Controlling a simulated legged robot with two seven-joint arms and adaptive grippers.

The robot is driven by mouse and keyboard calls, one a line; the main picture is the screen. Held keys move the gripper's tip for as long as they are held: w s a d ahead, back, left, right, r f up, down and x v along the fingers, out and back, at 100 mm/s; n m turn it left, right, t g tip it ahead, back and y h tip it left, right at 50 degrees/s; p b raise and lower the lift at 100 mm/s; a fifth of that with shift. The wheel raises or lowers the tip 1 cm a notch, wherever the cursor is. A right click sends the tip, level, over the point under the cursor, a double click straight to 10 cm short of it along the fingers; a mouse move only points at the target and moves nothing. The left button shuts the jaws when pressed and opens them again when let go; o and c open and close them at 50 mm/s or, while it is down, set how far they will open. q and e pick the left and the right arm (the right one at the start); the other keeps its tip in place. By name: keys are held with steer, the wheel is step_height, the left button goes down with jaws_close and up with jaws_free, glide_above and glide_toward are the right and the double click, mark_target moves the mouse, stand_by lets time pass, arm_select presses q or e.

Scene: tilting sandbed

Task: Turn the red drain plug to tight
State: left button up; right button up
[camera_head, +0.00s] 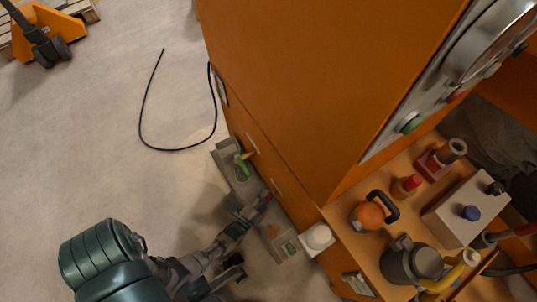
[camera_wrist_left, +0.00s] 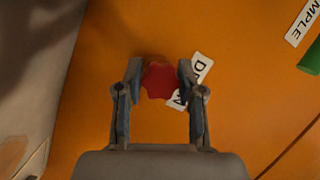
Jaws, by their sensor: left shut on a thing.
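The red drain plug (camera_wrist_left: 159,80) is a red lobed knob on the orange panel, in the middle of the left wrist view. My left gripper (camera_wrist_left: 157,78) is shut on it, with one finger on each side. A white label (camera_wrist_left: 198,68), partly hidden by the right finger, sits beside the plug. In the head view my left gripper (camera_head: 258,203) reaches low on the side of the orange cabinet (camera_head: 300,80). Only a small bit of red shows at its tips there. My right gripper is not in view.
A green valve handle (camera_head: 241,164) sits near the plug, with a partly cut-off label (camera_wrist_left: 303,22) beside it. A black cable (camera_head: 142,120) lies on the floor.

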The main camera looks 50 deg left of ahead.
arm_select(q)
steer(key=shift+s+d+f+m, duration=0.1)
steer(key=shift+d+f+m, duration=0.1)
steer(key=shift+m, duration=0.2)
steer(key=o, duration=1.1)
steer(key=shift+o, duration=0.2)
steer(key=shift+r, duration=0.1)
steer(key=r, duration=1)
steer(key=shift+a, duration=0.2)
steer(key=shift+f, duration=0.1)
